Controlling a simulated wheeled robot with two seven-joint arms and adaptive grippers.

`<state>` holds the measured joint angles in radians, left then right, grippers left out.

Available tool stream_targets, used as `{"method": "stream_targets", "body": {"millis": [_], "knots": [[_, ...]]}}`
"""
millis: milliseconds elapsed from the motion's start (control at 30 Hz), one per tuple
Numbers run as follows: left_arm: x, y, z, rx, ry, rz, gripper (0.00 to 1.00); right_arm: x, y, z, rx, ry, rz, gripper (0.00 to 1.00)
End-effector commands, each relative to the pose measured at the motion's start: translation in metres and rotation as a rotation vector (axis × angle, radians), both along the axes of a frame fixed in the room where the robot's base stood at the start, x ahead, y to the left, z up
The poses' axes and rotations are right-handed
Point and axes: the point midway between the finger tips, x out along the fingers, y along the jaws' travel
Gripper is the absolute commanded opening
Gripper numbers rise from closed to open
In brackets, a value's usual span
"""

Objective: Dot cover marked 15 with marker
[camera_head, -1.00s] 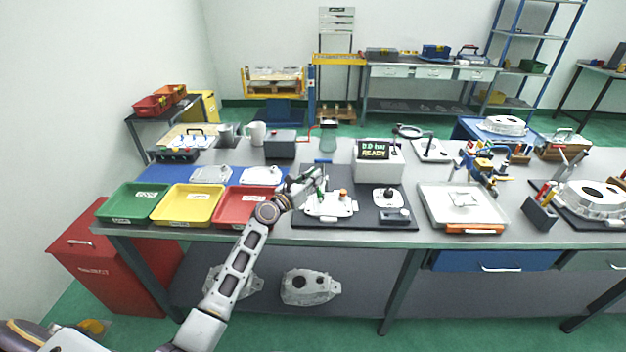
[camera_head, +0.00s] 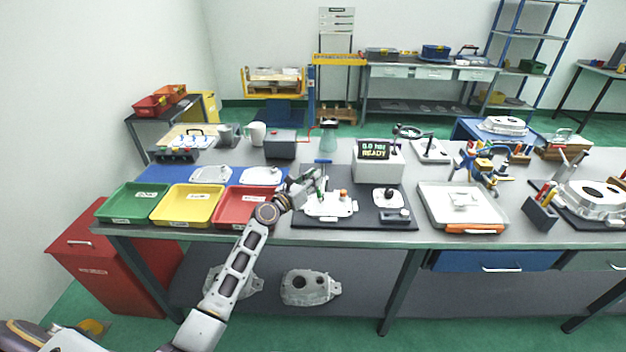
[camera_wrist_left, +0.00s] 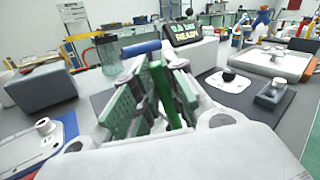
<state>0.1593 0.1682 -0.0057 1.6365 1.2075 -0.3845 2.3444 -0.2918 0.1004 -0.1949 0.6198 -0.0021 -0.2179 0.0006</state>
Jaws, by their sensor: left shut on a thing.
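My left gripper (camera_head: 316,184) is shut on a green marker (camera_wrist_left: 164,92), which stands steeply between the fingers in the left wrist view. The gripper is over the left part of a white cast cover (camera_head: 330,207) on the dark mat (camera_head: 366,218). Two more covers lie on the blue mat, a left one (camera_head: 211,174) and a right one (camera_head: 262,175). No number 15 is readable. My right gripper is out of view.
A pressure box (camera_head: 377,164) reading READY stands behind the dark mat. A blue-handled item (camera_head: 322,161) stands just behind the gripper. Green (camera_head: 133,203), yellow (camera_head: 187,206) and red (camera_head: 243,208) trays line the front left. A white tray (camera_head: 430,205) is at the right.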

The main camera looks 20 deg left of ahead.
Motion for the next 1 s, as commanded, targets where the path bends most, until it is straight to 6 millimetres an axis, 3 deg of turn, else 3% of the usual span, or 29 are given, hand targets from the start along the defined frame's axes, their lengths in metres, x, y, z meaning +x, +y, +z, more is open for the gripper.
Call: {"method": "stream_targets", "body": {"millis": [1000], "knots": [[0.0000,0.0001,-0.0079,0.000,0.000,0.000,0.00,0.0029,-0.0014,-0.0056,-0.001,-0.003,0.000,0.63]]}}
